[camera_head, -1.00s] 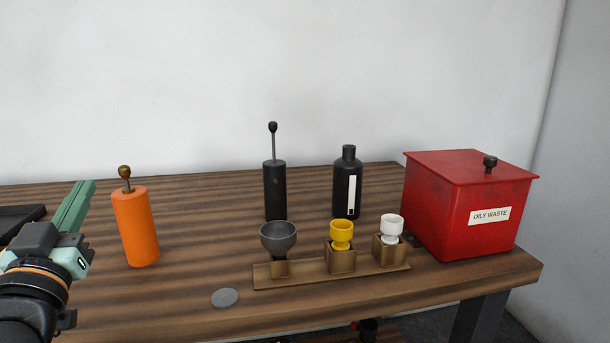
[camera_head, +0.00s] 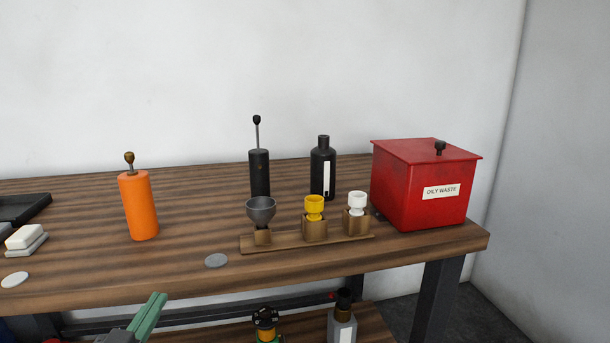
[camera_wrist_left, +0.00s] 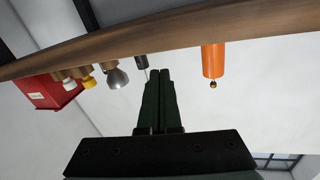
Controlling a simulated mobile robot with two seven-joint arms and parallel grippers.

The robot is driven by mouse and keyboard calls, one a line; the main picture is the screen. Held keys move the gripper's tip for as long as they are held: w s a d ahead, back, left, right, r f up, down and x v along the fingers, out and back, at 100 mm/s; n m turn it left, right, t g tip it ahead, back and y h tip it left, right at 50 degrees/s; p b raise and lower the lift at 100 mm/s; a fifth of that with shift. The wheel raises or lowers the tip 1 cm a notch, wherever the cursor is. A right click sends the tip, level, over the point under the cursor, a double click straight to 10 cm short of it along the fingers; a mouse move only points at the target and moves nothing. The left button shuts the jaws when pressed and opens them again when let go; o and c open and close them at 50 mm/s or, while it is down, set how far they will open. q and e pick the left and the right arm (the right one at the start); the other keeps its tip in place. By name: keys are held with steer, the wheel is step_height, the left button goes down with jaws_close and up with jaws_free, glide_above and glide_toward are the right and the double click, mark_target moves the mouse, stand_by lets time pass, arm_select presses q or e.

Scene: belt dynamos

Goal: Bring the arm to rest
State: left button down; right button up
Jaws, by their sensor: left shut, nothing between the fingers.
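My left gripper (camera_head: 148,318) shows at the bottom of the head view, in front of the table's front edge and below its top. Its green fingers are shut together with nothing between them. In the left wrist view the shut fingers (camera_wrist_left: 158,100) show dark in the middle, apart from every object. My right gripper is not in view.
The wooden table (camera_head: 190,275) holds an orange cylinder (camera_head: 139,205), a black pump (camera_head: 259,172), a black bottle (camera_head: 323,168), a rack (camera_head: 285,243) with three cups, and a red oily waste bin (camera_head: 420,190). A lower shelf (camera_head: 375,325) carries bottles.

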arm_select(q)
steer(key=s+d+f+m+g+h, duration=0.1)
steer(key=s+d+f+g, duration=0.15)
steer(key=s+f, duration=0.35)
steer(key=s+d+f+g+h, duration=0.1)
steer(key=s+d+f, duration=0.25)
steer(key=f, duration=0.55)
steer(key=s+d+f+m+g+h, duration=0.1)
steer(key=s+d+f+g, duration=0.1)
steer(key=s+d+f, duration=0.35)
steer(key=s+a+r+n+g+y+p, duration=0.1)
steer(key=s+a+r+g+p, duration=0.2)
steer(key=p, duration=1.8)
steer(key=shift+s+a+r+n, duration=0.2)
steer(key=shift+s+r+n, duration=0.2)
steer(key=shift+s+r, duration=0.5)
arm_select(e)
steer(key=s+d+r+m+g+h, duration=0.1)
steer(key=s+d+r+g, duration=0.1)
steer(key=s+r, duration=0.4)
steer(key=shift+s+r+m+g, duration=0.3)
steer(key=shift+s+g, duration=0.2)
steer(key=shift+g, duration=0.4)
